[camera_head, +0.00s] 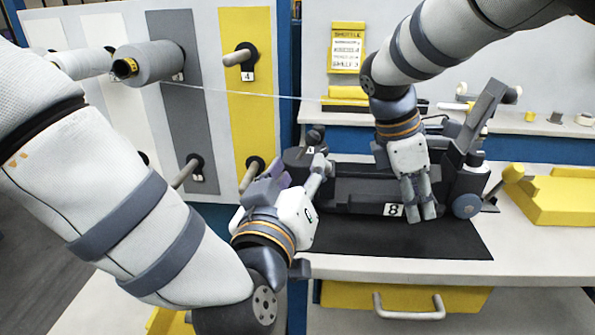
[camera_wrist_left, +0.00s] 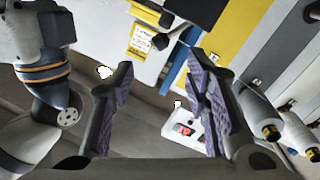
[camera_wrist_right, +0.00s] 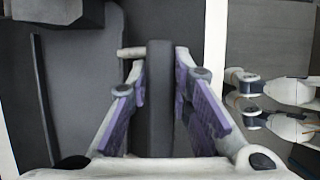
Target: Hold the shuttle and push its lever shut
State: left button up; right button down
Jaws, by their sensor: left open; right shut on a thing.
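The shuttle (camera_head: 365,188) is a long dark grey body marked 8 on a black mat. Its lever (camera_head: 484,112), a dark grey bar, stands raised and tilted at the right end, clear of the body. My right gripper (camera_head: 420,212) reaches down from above and is shut on a dark bar-shaped part of the shuttle, which shows between its pads in the right wrist view (camera_wrist_right: 159,100). The pads hide part of the grip. My left gripper (camera_head: 295,174) is open near the shuttle's left end. In the left wrist view its fingers (camera_wrist_left: 160,100) are apart with nothing between them.
A panel with pegs and a grey spool (camera_head: 150,62) stands at left; a pale thread runs right from the spool. A yellow block (camera_head: 556,200) lies at right. A shelf with small parts (camera_head: 555,125) is behind. The mat's front part (camera_head: 400,240) is clear.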

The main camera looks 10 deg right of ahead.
jog(key=shift+s+f, duration=0.1)
jog(key=shift+f, duration=0.25)
jog(key=c, duration=1.4)
grip_release()
jog(key=shift+o, duration=0.2)
jog(key=shift+r, duration=0.2)
